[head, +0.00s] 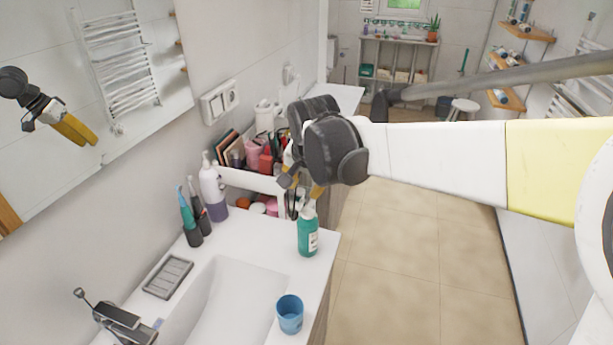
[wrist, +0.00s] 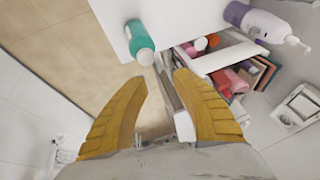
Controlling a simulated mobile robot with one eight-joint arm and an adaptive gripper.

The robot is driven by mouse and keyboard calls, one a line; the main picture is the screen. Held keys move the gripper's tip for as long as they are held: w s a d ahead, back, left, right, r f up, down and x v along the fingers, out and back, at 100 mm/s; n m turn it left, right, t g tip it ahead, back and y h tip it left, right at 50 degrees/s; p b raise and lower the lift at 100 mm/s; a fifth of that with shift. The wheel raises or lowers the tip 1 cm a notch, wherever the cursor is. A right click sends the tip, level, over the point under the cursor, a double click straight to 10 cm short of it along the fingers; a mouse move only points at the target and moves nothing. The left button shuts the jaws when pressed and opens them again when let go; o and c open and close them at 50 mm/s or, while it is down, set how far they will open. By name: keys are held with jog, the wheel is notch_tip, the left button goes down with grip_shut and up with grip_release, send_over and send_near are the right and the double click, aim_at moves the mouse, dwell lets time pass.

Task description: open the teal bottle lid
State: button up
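The teal bottle (head: 307,238) stands upright on the white countertop near its right edge, with a pale lid (head: 309,211) on top. My gripper (head: 301,186) is above the bottle, its yellow fingers apart and empty. In the wrist view the teal bottle (wrist: 138,35) and its whitish lid (wrist: 146,57) lie just beyond the fingertips. My gripper (wrist: 160,77) is open there, with nothing between the fingers. The fingers look close to the lid, but I cannot tell whether they touch it.
A blue cup (head: 290,314) stands near the counter's front edge beside the sink (head: 228,300). A purple-and-white pump bottle (head: 212,187) and toothbrush holders (head: 192,236) stand along the wall.

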aim_at(301, 203)
jog(key=b+x, duration=0.1)
jog(key=x, duration=0.6)
jog(key=shift+d+b, duration=0.1)
jog(key=shift+b, duration=0.2)
jog(key=shift+s, duration=0.1)
jog(key=shift+c, duration=0.5)
grip_shut()
